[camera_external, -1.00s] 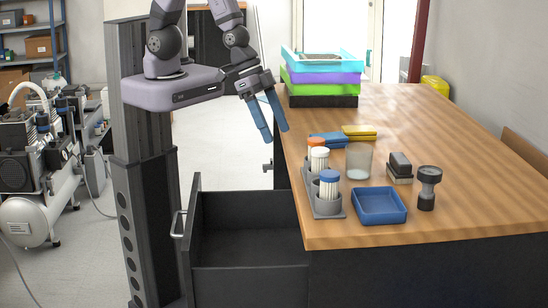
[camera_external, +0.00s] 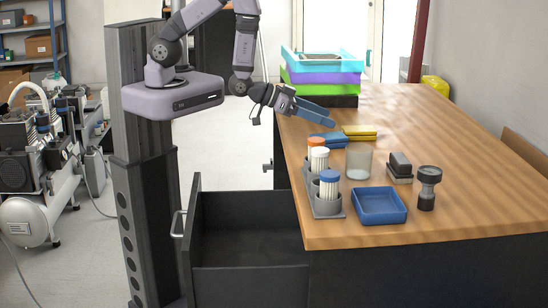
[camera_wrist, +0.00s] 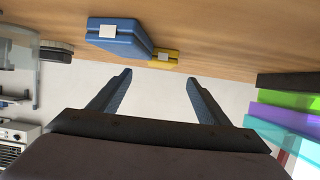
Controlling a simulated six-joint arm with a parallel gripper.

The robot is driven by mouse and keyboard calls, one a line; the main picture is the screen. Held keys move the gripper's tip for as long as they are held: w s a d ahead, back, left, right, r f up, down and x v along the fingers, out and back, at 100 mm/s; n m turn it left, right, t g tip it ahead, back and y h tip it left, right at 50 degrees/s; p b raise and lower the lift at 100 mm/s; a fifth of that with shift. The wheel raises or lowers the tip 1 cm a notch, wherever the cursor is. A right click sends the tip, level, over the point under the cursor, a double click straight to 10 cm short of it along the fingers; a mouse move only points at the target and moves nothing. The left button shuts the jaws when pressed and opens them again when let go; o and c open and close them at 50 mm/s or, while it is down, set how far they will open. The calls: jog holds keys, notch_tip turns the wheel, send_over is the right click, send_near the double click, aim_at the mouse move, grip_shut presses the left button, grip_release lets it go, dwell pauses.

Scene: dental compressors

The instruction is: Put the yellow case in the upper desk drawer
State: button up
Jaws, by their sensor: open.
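The yellow case (camera_external: 360,132) lies flat on the wooden desk, just behind and right of a blue case (camera_external: 327,140). In the wrist view the yellow case (camera_wrist: 164,58) is partly hidden behind the blue case (camera_wrist: 120,38). My gripper (camera_external: 328,118) is above the desk's left edge, pointing right, a little left of the yellow case and apart from it. In the wrist view my gripper (camera_wrist: 158,78) is open with nothing between its fingers. The upper desk drawer (camera_external: 250,245) is pulled open to the left of the desk and looks empty inside.
Stacked coloured trays (camera_external: 322,78) stand at the desk's far left. A bottle holder (camera_external: 326,205), a glass (camera_external: 359,162), a blue tray (camera_external: 380,205), a dark block (camera_external: 399,166) and a stamp-like object (camera_external: 428,187) stand nearer. The desk's right side is clear.

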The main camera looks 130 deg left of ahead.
aim_at(356, 129)
jog(key=f+b, duration=0.1)
jog(key=b, duration=0.2)
jog(key=shift+w+a, duration=0.4)
jog(key=b, duration=0.3)
jog(key=shift+w+a+f, duration=0.2)
jog(key=shift+w+a, duration=0.15)
jog(key=shift+w, duration=0.05)
jog(key=shift+r+x, duration=0.2)
jog(key=shift+x, duration=1.95)
jog(key=shift+a, duration=0.1)
jog(key=shift+b+x, duration=0.8)
jog(key=shift+x, duration=1.8)
jog(key=c, duration=1.3)
jog(key=shift+o, duration=0.2)
